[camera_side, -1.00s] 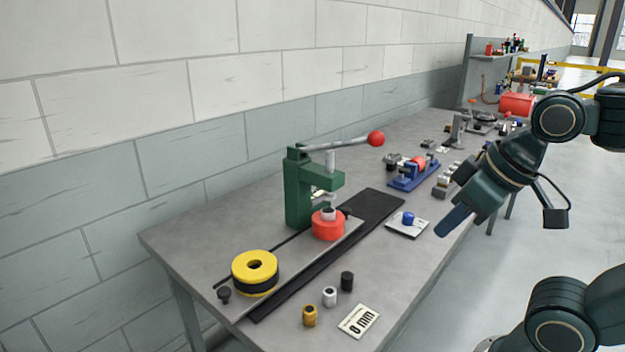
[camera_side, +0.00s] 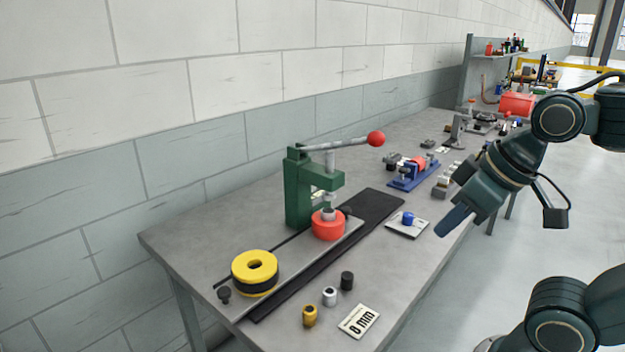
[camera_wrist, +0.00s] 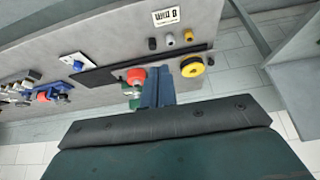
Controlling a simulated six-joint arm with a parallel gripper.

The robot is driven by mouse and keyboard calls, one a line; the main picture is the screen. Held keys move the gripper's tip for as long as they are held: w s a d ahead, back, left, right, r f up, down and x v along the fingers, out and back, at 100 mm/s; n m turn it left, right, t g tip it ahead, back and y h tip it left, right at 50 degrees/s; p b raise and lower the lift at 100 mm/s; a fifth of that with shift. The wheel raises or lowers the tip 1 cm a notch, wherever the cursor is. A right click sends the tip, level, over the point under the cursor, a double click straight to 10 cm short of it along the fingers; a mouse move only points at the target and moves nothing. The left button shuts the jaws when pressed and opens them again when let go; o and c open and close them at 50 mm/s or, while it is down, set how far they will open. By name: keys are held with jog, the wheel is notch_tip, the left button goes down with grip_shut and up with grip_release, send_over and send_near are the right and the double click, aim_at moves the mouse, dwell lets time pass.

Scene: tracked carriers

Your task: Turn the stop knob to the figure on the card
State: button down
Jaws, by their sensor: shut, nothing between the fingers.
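A card (camera_side: 359,322) lies at the near end of the bench and reads "8 mm" under a line of small print; it also shows in the wrist view (camera_wrist: 166,17). A blue knob (camera_side: 408,218) stands on a pale square plate (camera_side: 400,229) near the bench's front edge. The wrist view shows the knob (camera_wrist: 78,66) too; its setting is too small to read. My gripper (camera_side: 443,230) is shut and empty, to the right of the knob and apart from it. Its blue fingers (camera_wrist: 157,74) show in the wrist view.
A green press (camera_side: 298,190) with a red-tipped lever stands over a red carrier (camera_side: 328,228) on a track. A yellow carrier (camera_side: 250,268) sits at the track's near end. Several small cylinders stand by the card. A blue fixture (camera_side: 408,180) is farther back.

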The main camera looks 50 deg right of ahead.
jog(key=c, duration=1.3)
grip_release()
jog(key=shift+r, duration=0.3)
jog(key=shift+o, duration=1.2)
notch_tip(320, 180, up, 4)
jog(key=shift+r, duration=0.15)
jog(key=w+d+r+m+g+h, duration=0.1)
jog(key=w+d+r+m, duration=0.3)
jog(key=w, duration=0.3)
jog(key=w+d+r+m+g, duration=0.2)
jog(key=w+d+r+m, duration=0.1)
jog(key=w+d+m, duration=0.3)
jog(key=w+d+f+m+g, duration=0.15)
jog(key=w+d+m, duration=0.45)
jog(key=d, duration=0.7)
jog(key=w+d+f+m+g+y, duration=0.15)
jog(key=d+f+m, duration=0.35)
jog(key=d, duration=0.8)
notch_tip(320, 180, down, 15)
jog(key=shift+n, duration=0.4)
jog(key=shift+f+h, duration=0.15)
jog(key=shift+h, duration=0.1)
